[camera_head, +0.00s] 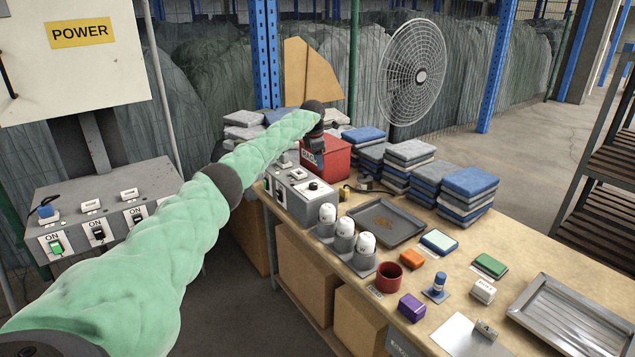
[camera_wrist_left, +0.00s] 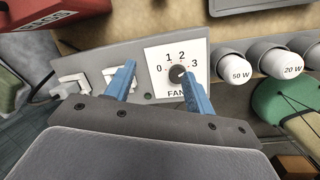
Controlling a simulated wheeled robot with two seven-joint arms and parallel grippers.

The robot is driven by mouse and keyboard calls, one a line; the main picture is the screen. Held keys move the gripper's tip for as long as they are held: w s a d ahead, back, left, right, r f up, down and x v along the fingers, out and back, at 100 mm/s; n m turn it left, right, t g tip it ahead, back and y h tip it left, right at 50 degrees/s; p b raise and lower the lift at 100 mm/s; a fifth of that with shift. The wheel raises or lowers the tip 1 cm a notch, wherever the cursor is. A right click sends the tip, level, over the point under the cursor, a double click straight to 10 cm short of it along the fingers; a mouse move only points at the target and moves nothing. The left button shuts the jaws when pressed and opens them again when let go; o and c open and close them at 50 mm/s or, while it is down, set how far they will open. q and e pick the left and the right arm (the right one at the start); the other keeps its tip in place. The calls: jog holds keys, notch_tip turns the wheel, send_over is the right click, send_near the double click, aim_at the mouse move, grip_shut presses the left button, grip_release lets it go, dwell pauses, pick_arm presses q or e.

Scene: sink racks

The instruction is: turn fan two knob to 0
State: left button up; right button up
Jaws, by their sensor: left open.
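The fan control box (camera_head: 299,201) is grey and stands at the left end of the workbench. In the left wrist view, its white dial plate (camera_wrist_left: 158,54) shows 0, 1, 2 and 3 around a small black knob (camera_wrist_left: 178,73). The label below starts with FAN; the rest is hidden by a finger. I cannot tell which number the knob points at. My left gripper (camera_wrist_left: 158,69) is open, with its blue fingers over the box; the right finger is close to or over the knob. In the head view the left gripper (camera_head: 318,143) is above the box. My right gripper is not in view.
White switches (camera_wrist_left: 72,84) sit left of the dial. White bulbs (camera_head: 344,229) stand in holders beside the box. A red box (camera_head: 331,157) is behind it, a dark tray (camera_head: 386,222) to the right. A wire-guarded fan (camera_head: 413,72) stands at the back.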

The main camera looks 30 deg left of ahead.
aim_at(313, 184)
pick_arm(q)
jog(key=s+g, duration=0.1)
jog(key=s, duration=0.1)
jog(key=s+m+g, duration=0.1)
jog(key=s, duration=0.1)
jog(key=shift+d+f+m, duration=0.1)
jog(key=shift+f+m, duration=0.05)
jog(key=shift+m, duration=0.15)
jog(key=shift+w+f, duration=0.1)
jog(key=shift+f, duration=0.2)
notch_tip(313, 184, down, 6)
jog(key=shift+r+p, duration=0.25)
jog(key=shift+p, duration=0.6)
jog(key=shift+f, duration=0.85)
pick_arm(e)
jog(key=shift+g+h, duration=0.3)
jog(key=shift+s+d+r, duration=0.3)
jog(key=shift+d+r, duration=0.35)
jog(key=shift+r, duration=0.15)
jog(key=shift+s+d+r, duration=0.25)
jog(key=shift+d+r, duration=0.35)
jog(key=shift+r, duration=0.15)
pick_arm(q)
jog(key=c, duration=1)
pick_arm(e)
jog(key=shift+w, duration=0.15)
